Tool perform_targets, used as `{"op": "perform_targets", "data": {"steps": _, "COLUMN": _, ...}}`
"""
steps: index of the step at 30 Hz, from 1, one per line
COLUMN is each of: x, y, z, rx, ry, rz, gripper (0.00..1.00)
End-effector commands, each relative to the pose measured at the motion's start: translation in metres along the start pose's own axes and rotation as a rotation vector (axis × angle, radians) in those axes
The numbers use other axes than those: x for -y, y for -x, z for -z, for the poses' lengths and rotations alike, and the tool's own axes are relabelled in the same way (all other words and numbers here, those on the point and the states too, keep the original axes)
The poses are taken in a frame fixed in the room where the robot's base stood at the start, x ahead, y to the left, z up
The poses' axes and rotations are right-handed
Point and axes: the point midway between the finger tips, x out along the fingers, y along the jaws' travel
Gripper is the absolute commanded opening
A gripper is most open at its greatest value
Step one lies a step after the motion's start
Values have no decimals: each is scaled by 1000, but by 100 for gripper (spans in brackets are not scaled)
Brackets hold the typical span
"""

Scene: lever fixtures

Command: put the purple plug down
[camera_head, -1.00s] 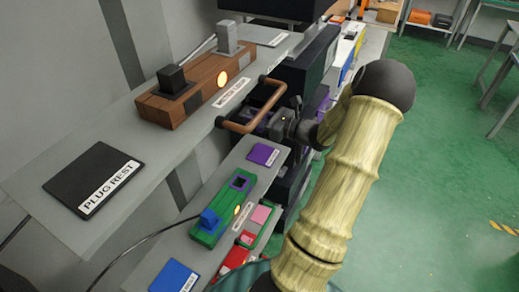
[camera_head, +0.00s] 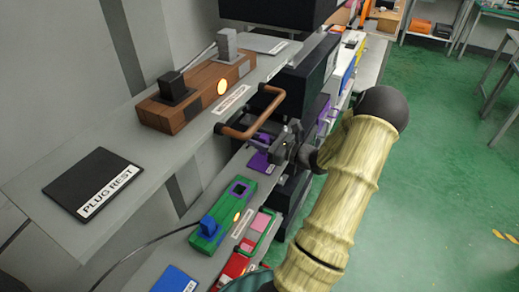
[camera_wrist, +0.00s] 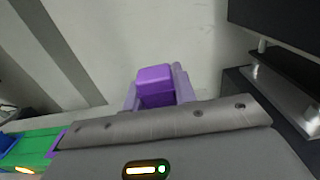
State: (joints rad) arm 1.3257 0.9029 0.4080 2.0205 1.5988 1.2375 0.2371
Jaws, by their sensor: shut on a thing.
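My gripper (camera_head: 272,143) is just below the brown handle of the upper shelf, above and close to the purple pad. It is shut on the purple plug (camera_wrist: 155,86), which shows as a purple block between the fingers in the wrist view. In the head view the plug (camera_head: 262,138) is small and partly hidden by the gripper. The purple pad (camera_head: 260,162) with a white label lies on the lower shelf. I cannot tell whether the plug touches the pad.
A brown curved handle (camera_head: 240,131) juts from the upper shelf beside my gripper. A black pad marked PLUG REST (camera_head: 85,180) lies on that shelf. A green socket block (camera_head: 215,228) with a blue plug (camera_head: 208,225) and an empty purple-rimmed socket (camera_head: 240,188) sits on the lower shelf.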

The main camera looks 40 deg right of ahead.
Motion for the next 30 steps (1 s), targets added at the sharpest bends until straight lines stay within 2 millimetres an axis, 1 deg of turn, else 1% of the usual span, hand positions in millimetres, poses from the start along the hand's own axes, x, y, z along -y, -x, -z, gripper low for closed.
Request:
{"op": "perform_targets", "data": {"steps": 2, "x": 0, "y": 0, "z": 7, "rx": 0, "ry": -4, "rz": 1, "gripper": 4}}
{"op": "perform_targets", "data": {"steps": 6, "x": 0, "y": 0, "z": 27, "rx": 0, "ry": -5, "rz": 1, "gripper": 4}}
{"op": "perform_targets", "data": {"steps": 9, "x": -1, "y": 0, "z": 36, "rx": 0, "ry": -2, "rz": 0, "gripper": 4}}
{"op": "perform_targets", "data": {"steps": 20, "x": 3, "y": 5, "z": 40, "rx": 0, "ry": -1, "rz": 12, "gripper": 4}}
{"op": "perform_targets", "data": {"steps": 21, "x": 3, "y": 5, "z": 40, "rx": -1, "ry": -1, "rz": 11, "gripper": 29}}
{"op": "perform_targets", "data": {"steps": 23, "x": 3, "y": 4, "z": 40, "rx": -1, "ry": -1, "rz": 10, "gripper": 40}}
{"op": "perform_targets", "data": {"steps": 24, "x": 2, "y": 4, "z": 39, "rx": 0, "ry": -1, "rz": 8, "gripper": 48}}
{"op": "perform_targets", "data": {"steps": 30, "x": 0, "y": 1, "z": 39, "rx": 0, "ry": -1, "rz": 3, "gripper": 49}}
